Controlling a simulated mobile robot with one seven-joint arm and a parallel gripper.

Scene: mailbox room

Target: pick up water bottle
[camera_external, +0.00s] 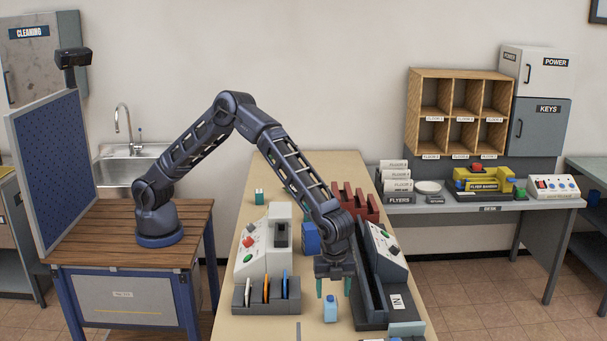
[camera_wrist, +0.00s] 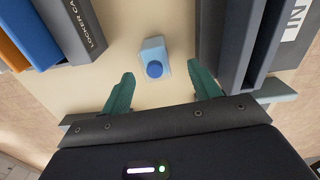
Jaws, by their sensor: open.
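The water bottle (camera_external: 330,309) is small and light blue, and it stands upright near the front of the table. In the wrist view the bottle (camera_wrist: 153,58) shows from above with its darker blue cap. My gripper (camera_external: 333,288) is just above the bottle in the outside view. In the wrist view its two green fingers (camera_wrist: 162,90) are spread wide. The bottle lies beyond the fingertips, roughly centred between them, and nothing is held.
A grey rack (camera_external: 268,306) with coloured cards stands left of the bottle. A dark grey machine with an "IN" label (camera_external: 398,301) stands close on the right. A blue box (camera_external: 311,238) and a red rack (camera_external: 353,201) are farther back. The bottle stands in a narrow gap.

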